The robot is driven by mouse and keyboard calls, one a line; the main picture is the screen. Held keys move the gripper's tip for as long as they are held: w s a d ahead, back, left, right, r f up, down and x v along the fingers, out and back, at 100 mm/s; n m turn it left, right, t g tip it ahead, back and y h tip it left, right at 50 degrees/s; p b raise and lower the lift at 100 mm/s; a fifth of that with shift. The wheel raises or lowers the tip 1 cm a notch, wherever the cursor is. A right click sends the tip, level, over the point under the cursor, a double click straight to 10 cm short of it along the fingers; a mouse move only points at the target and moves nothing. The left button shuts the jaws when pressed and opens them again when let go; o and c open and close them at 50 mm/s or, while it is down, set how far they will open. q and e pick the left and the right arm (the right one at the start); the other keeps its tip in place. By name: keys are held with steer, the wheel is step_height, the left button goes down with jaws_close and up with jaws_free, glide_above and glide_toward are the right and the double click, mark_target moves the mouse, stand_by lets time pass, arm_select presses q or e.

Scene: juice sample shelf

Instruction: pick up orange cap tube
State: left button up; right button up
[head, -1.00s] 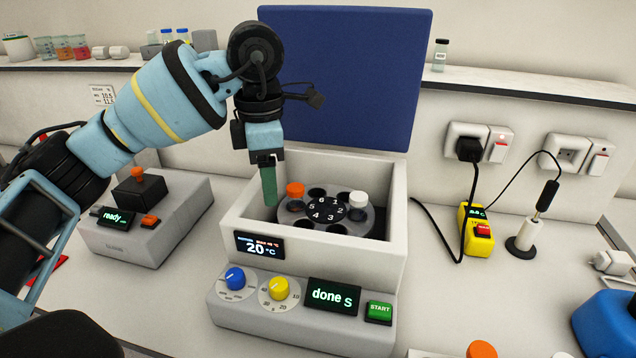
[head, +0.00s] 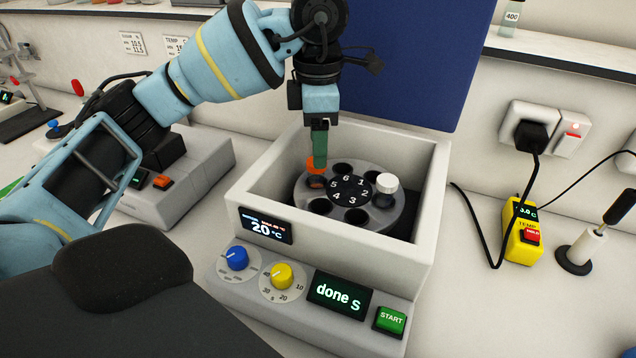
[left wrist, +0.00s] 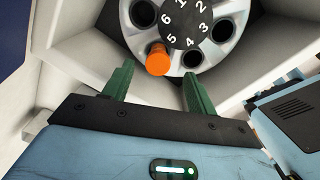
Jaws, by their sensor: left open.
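The orange cap tube (head: 316,165) sits in a hole of the round numbered rotor (head: 366,215) inside the open centrifuge, near number 5; in the head view a green finger partly hides it. It also shows in the left wrist view (left wrist: 158,60), between and beyond the two green fingertips. My left gripper (head: 319,158) is above the rotor, pointing down. In the left wrist view it is open (left wrist: 155,88) and empty, with the cap apart from both fingers. My right gripper is not in view.
The centrifuge's walls (head: 262,185) surround the rotor, and its blue lid (head: 425,60) stands up behind. A white-capped tube (head: 386,184) sits at the rotor's right. A yellow temperature device (head: 523,232) and a black cable are to the right.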

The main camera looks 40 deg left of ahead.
mark_target(317, 186)
arm_select(q)
steer(key=shift+a+f, duration=0.15)
steer(key=shift+f, duration=2.3)
steer(key=shift+c, duration=0.4)
steer(key=c, duration=1)
